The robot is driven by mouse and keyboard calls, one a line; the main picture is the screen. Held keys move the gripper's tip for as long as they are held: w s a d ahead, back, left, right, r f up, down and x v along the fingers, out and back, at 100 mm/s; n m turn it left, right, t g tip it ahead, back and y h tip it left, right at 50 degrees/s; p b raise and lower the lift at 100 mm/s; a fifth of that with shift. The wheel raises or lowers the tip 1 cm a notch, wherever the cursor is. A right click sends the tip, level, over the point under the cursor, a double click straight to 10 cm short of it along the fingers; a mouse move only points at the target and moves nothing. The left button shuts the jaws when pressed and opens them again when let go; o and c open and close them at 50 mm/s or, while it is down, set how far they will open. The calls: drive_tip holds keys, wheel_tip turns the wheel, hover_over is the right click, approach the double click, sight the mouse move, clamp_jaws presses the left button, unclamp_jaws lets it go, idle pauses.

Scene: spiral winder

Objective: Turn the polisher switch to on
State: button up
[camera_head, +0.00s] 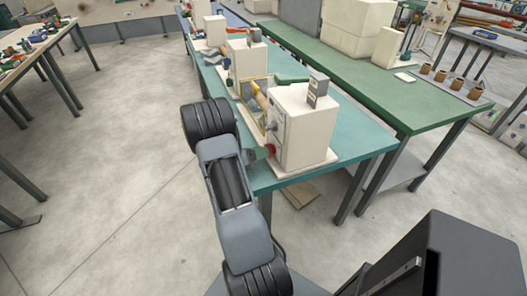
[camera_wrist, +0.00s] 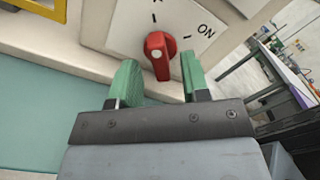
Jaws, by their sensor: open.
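The polisher switch is a red knob (camera_wrist: 158,52) on a pale plate (camera_wrist: 195,22) with black tick marks and the word ON to its right. In the head view my gripper (camera_head: 262,153) is at the near left corner of the cream polisher housing (camera_head: 308,130), and my arm hides part of the scene there.
The housing stands on a teal bench (camera_head: 355,138), with more cream machines (camera_head: 247,58) farther along. A green table (camera_head: 425,112) with small brown cups (camera_head: 441,77) is at the right. Open floor (camera_head: 110,150) lies at the left.

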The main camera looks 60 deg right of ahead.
drive_tip(key=shift+s+d, duration=0.3)
drive_tip(key=shift+d, duration=0.1)
clamp_jaws()
